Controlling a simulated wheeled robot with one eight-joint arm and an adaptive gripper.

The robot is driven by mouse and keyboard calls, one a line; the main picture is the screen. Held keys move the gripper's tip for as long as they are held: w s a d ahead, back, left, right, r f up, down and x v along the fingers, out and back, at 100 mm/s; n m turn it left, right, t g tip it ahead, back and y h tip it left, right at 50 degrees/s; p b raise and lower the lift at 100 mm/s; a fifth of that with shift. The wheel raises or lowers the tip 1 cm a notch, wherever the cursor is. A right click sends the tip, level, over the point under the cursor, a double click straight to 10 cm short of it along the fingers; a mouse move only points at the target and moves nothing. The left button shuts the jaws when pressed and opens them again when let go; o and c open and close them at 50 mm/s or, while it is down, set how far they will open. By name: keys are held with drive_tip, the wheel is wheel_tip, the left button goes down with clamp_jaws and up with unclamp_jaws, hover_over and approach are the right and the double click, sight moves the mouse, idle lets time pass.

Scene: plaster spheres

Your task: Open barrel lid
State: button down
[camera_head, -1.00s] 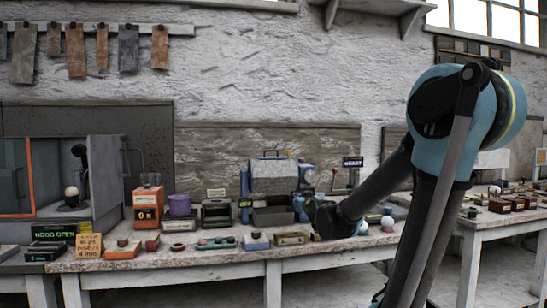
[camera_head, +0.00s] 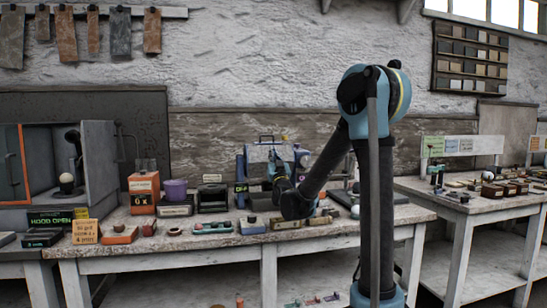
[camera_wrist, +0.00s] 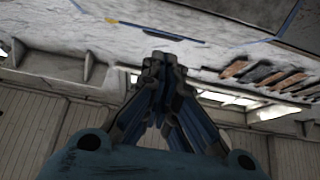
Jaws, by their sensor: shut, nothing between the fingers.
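The barrel (camera_head: 258,154) is a grey, boxy body with a dark handle on top, set between blue uprights on the workbench, in the head view. It looks closed, but the lid's edge is too small to make out. My gripper (camera_head: 276,168) is in front of the barrel, overlapping its lower right part; I cannot tell whether they touch. In the wrist view my gripper (camera_wrist: 158,62) has its fingers together with nothing between them. The barrel cannot be clearly identified in that view. My forearm hides the bench area right of the barrel.
The workbench (camera_head: 330,238) carries an orange box (camera_head: 143,193), a purple pot (camera_head: 175,191) and a black device (camera_head: 212,197) left of the barrel. Small blocks line its front edge. An open hood (camera_head: 99,165) stands far left. A second table (camera_head: 455,205) stands right.

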drive_tip(key=x, duration=1.1)
drive_tip(key=shift+d, duration=0.1)
